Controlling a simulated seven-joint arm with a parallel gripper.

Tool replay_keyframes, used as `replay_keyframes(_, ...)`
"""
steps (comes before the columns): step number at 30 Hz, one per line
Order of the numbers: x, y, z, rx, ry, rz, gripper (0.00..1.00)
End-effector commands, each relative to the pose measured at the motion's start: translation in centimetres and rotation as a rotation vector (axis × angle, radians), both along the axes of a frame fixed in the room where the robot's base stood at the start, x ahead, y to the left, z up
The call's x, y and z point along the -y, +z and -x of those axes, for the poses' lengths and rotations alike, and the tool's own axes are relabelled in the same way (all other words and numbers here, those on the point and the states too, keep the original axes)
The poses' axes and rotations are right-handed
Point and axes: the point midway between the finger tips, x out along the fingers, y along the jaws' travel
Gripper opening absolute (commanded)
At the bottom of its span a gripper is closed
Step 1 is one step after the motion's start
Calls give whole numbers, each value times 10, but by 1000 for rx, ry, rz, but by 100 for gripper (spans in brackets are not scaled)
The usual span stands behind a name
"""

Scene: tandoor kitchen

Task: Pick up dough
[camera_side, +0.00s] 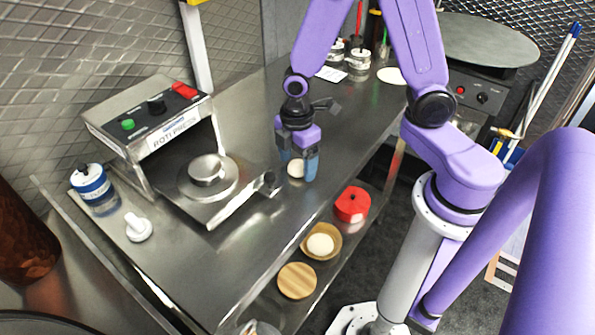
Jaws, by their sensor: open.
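A small pale ball of dough (295,169) is on the steel worktop, just right of the roti press. My gripper (299,170) points down at the dough from above, with its blue-grey fingers open. The dough shows between or just in front of the fingers; I cannot tell whether they touch it. A larger pale round mass, which may also be dough, sits in a wooden bowl (308,253) on the lower shelf.
The roti press (160,135) stands to the left, with its round plate and handle reaching toward my gripper. A white knob-like tool (138,228) and a blue-labelled jar (92,186) are at the front left. A red container (352,204) and a round wooden board (296,281) are on the lower shelf.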

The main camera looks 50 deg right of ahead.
Motion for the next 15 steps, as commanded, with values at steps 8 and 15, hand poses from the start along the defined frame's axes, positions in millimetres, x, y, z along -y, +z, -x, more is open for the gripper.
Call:
replay_keyframes(8,0,-8,0,0,0,0,80)
replay_keyframes(15,0,-7,0,0,0,0,40)
